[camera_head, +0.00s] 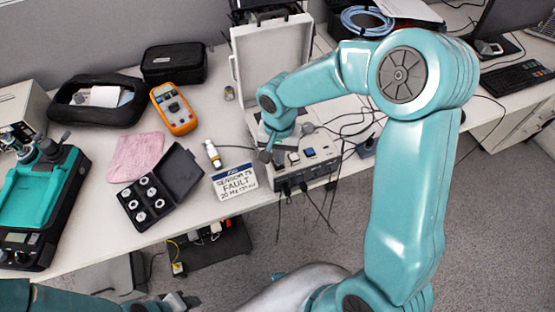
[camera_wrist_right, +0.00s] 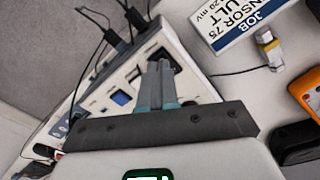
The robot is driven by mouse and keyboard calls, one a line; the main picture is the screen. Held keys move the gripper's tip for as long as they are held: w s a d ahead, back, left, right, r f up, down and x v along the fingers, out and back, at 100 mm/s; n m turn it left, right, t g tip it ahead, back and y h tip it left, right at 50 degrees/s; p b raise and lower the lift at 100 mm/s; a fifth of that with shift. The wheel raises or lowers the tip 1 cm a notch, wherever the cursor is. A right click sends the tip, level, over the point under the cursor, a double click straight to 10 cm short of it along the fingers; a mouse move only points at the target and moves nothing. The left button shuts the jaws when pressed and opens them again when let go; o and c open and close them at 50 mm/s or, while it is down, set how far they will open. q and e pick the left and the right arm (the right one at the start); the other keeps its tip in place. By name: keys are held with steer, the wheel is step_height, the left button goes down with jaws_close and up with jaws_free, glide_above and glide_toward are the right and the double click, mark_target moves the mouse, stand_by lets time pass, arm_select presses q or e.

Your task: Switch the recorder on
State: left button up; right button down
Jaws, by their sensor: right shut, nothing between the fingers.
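The recorder is a pale box with a dark front panel (camera_head: 322,168), standing near the table's front edge with cables plugged into its front. It also fills the middle of the right wrist view (camera_wrist_right: 92,100). Its top carries a blue switch (camera_head: 309,152), also in the wrist view (camera_wrist_right: 122,98), and a white one (camera_head: 293,157). My right gripper (camera_head: 266,154) is shut and empty over the recorder's left end. In the wrist view its fingertips (camera_wrist_right: 159,68) are at a black switch, partly hidden behind them; I cannot tell whether they touch. My left gripper (camera_head: 180,301) is low at the bottom left, its fingers unclear.
A job sign (camera_head: 236,183) stands left of the recorder, with a small cylindrical sensor (camera_head: 213,154) behind it. A black case of metal parts (camera_head: 147,199), a pink cloth (camera_head: 136,157) and an orange multimeter (camera_head: 173,108) lie farther left. An open pale case (camera_head: 270,55) is behind.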

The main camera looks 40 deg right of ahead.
steer(key=shift+f+b, duration=0.95)
steer(key=shift+f, duration=0.05)
stand_by(0.5)
steer(key=shift+r, duration=0.1)
steer(key=shift+w+r+p, duration=0.1)
steer(key=shift+r+p, duration=0.4)
steer(key=shift+r, duration=0.05)
steer(key=shift+r+p, duration=1.8)
steer(key=shift+r, duration=1.15)
steer(key=shift+f, duration=0.1)
